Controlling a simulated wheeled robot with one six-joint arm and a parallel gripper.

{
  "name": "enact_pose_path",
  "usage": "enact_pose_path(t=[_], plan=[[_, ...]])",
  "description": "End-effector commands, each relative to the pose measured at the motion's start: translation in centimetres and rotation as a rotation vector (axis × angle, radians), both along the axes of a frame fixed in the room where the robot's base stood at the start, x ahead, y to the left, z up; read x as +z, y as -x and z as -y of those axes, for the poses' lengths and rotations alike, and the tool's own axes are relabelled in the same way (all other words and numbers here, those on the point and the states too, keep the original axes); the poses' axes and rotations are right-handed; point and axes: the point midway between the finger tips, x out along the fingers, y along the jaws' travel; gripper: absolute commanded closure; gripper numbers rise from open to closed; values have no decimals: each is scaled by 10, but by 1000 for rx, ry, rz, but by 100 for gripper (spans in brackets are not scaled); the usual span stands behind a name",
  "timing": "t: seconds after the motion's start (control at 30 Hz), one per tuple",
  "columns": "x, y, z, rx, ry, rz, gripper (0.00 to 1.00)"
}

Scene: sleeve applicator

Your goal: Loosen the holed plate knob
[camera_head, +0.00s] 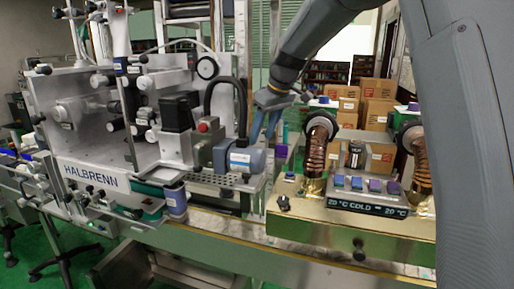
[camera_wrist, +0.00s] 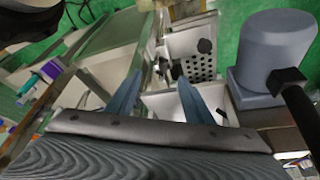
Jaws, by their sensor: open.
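In the head view the perforated plate (camera_head: 207,181) lies low on the applicator, below the grey motor. My gripper (camera_head: 262,138) is in front of a green background, to the right of the motor. In the wrist view my gripper (camera_wrist: 159,79) has its two blue fingers apart, with nothing held between them.
A grey-blue cylindrical motor (camera_wrist: 276,45) with a black cable stands right of the fingers. The HALBRENN machine (camera_head: 90,174) fills the left. A brass unit (camera_head: 310,222) with copper coils and a display stands at right. Cardboard boxes (camera_head: 378,88) are stacked behind.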

Motion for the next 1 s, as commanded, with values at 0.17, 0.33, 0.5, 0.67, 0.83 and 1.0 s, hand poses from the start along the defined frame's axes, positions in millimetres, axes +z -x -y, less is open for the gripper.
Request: enact_pose_path(t=[0.17, 0.33, 0.5, 0.67, 0.83, 1.0], plan=[[-26, -7, -8, 0, 0, -5, 53], [-44, -13, -13, 2, 1, -2, 53], [-52, -15, -16, 3, 1, -1, 53], [-52, -15, -16, 3, 1, -1, 53], [-52, -15, -16, 3, 1, -1, 70], [-52, -15, -16, 3, 1, -1, 94]])
